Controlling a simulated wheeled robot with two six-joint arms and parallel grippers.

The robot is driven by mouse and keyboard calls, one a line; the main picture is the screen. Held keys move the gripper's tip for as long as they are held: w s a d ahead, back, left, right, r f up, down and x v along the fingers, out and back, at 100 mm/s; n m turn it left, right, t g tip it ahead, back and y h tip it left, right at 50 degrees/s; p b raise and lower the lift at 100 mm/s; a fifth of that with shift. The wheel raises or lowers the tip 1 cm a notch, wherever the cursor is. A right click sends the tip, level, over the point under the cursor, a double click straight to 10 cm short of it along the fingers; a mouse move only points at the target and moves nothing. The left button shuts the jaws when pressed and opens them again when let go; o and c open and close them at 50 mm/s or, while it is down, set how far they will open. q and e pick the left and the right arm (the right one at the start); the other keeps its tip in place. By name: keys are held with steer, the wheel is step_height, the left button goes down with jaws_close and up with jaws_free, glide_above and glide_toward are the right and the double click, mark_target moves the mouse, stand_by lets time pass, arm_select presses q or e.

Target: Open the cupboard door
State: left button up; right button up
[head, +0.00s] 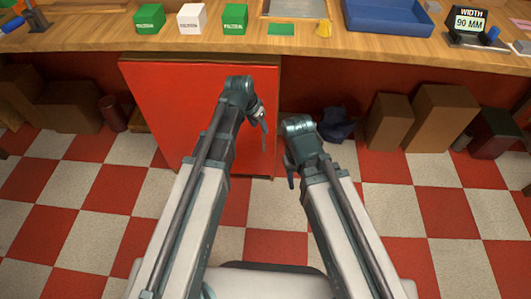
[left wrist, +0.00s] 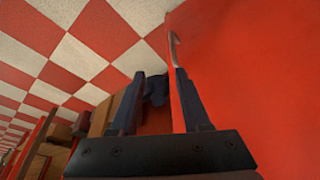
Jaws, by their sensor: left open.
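The cupboard door (head: 185,105) is a flat red panel under the wooden counter. It looks shut or nearly so in the head view. It fills the right side of the left wrist view (left wrist: 260,80). A thin metal handle (left wrist: 173,46) stands at the door, just beyond the tip of my left gripper's right finger. My left gripper (head: 263,128) is open in front of the door's right part. Its spread fingers (left wrist: 157,85) show nothing held; I cannot tell whether one touches the handle. My right gripper (head: 291,178) hangs lower right of the door, its fingers mostly hidden.
The counter (head: 330,45) runs above the door, with green and white boxes (head: 191,18), a blue tray (head: 388,16) and a width gauge (head: 470,25). Cardboard boxes (head: 440,115) and a dark blue item (head: 337,123) lie under it to the right. The checkered floor (head: 385,170) is clear in front.

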arm_select(q)
steer(key=shift+t, duration=0.3)
steer(key=w+f+b, duration=0.1)
steer(key=f, duration=0.1)
steer(key=w+a+f+b, duration=0.1)
steer(key=w+f+b, duration=0.1)
steer(key=shift+w+a+f, duration=0.1)
steer(key=shift+w+f, duration=0.05)
steer(key=shift+f, duration=0.05)
arm_select(e)
step_height(320, 180, down, 5)
arm_select(q)
steer(key=b+x, duration=1.3)
steer(key=x, duration=0.1)
arm_select(e)
step_height(320, 180, down, 13)
arm_select(q)
steer(key=shift+r, duration=0.15)
steer(key=shift+c, duration=0.2)
arm_select(e)
steer(key=shift+a+r, duration=0.1)
steer(key=shift+r, duration=0.05)
arm_select(q)
jaws_close()
